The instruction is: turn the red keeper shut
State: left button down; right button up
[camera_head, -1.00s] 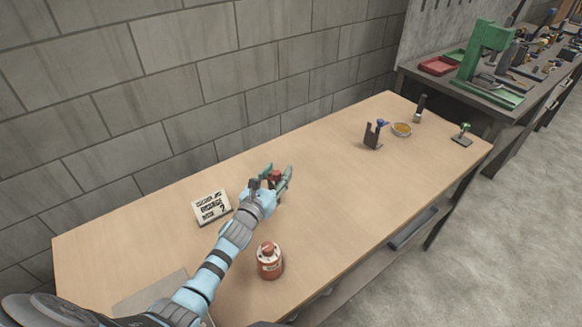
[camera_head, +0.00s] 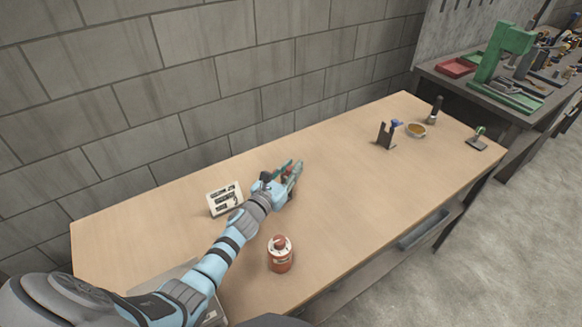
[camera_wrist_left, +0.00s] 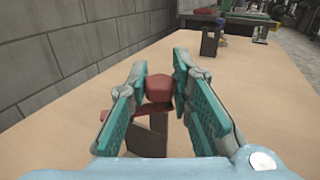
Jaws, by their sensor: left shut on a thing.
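My left gripper (camera_head: 291,167) reaches over the middle of the workbench (camera_head: 345,200). In the left wrist view its two green-padded fingers (camera_wrist_left: 160,84) are on either side of the red keeper (camera_wrist_left: 159,88), shut on its rounded red head. A red bar shows below the head, above a dark grey-brown metal stand (camera_wrist_left: 148,137). In the head view the fingers hide most of the keeper, and only a bit of red (camera_head: 287,171) shows between them. The keeper's exact angle is hard to tell. My right gripper is not in view.
A red bottle (camera_head: 280,255) stands near the front edge. A block wall runs behind the bench.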

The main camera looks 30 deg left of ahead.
pick_arm(q)
jog(key=shift+a+m+h, duration=0.1)
jog(key=shift+m+h, duration=0.6)
jog(key=shift+h, duration=0.3)
jog(key=shift+m+g+h, duration=0.3)
jog(key=shift+m+h, duration=0.1)
jog(key=shift+h, duration=0.2)
jog(key=m+g+h+b, duration=0.1)
jog(key=h+b, duration=0.1)
jog(key=b, duration=0.1)
jog(key=m+g+h+b, duration=0.1)
jog(key=m+h+b, duration=0.1)
jog(key=h+b, duration=0.1)
jog(key=m+g+h+b, duration=0.2)
jog(key=b, duration=0.1)
jog(key=shift+f+h+b, duration=0.3)
jog(key=shift+f+b, duration=0.05)
jog(key=shift+s+r+m+g+h+b, duration=0.1)
jog(key=shift+r+m+g+h+b, duration=0.1)
jog(key=shift+m+g+h+b, duration=0.35)
jog(key=c, duration=1.4)
grip_release()
jog(key=shift+r, duration=0.1)
jog(key=v, duration=0.7)
jog(key=shift+s, duration=0.1)
